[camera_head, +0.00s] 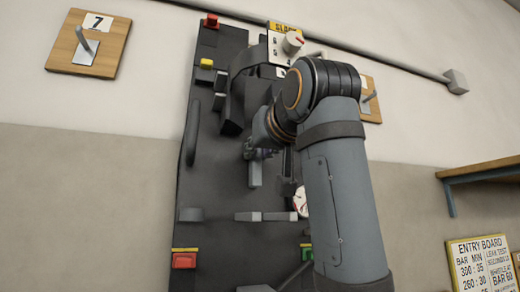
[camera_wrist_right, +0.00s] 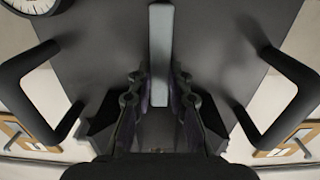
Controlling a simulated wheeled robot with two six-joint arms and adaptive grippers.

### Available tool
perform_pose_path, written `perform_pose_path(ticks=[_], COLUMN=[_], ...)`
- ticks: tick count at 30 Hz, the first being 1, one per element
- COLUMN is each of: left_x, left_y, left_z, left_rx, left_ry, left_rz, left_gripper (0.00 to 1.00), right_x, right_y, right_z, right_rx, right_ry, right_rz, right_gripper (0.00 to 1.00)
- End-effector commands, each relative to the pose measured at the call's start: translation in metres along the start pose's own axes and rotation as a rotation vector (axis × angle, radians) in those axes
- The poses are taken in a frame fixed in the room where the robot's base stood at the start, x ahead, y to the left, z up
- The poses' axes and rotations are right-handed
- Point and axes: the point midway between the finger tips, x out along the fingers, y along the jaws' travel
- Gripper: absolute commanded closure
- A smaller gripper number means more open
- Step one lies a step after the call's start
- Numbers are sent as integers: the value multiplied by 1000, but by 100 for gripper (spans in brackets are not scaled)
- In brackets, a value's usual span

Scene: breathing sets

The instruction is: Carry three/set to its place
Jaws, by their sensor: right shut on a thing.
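The breathing set (camera_head: 225,230) is a tall dark backplate with side handles, red and yellow blocks and a gauge. It stands slightly tilted in front of the wall, and I cannot tell whether it touches the wall. No number three shows on it. My right gripper (camera_head: 256,152) is shut on its grey upright bar (camera_head: 255,174). In the right wrist view, the fingers (camera_wrist_right: 160,105) close around this bar (camera_wrist_right: 160,45) between two black side handles. My arm hides the set's right middle part. My left gripper is not in view.
A wooden wall plate with a hook and a 7 (camera_head: 93,45) is at upper left. Another hook plate (camera_head: 371,103) is partly hidden at right. A pipe runs along the top. A wooden shelf (camera_head: 480,168) and an entry board (camera_head: 483,265) are at right. The left wall is clear below the 7.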

Motion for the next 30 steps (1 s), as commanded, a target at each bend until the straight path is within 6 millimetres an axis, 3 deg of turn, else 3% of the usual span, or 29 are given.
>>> perform_pose_path(ticks=[30], left_x=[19], left_y=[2], left_z=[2], left_rx=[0], left_ry=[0], left_rz=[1], left_gripper=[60], right_x=[0], right_y=[0], right_z=[18], right_rx=[-1], right_ry=[12], right_rz=[0], right_gripper=[100])
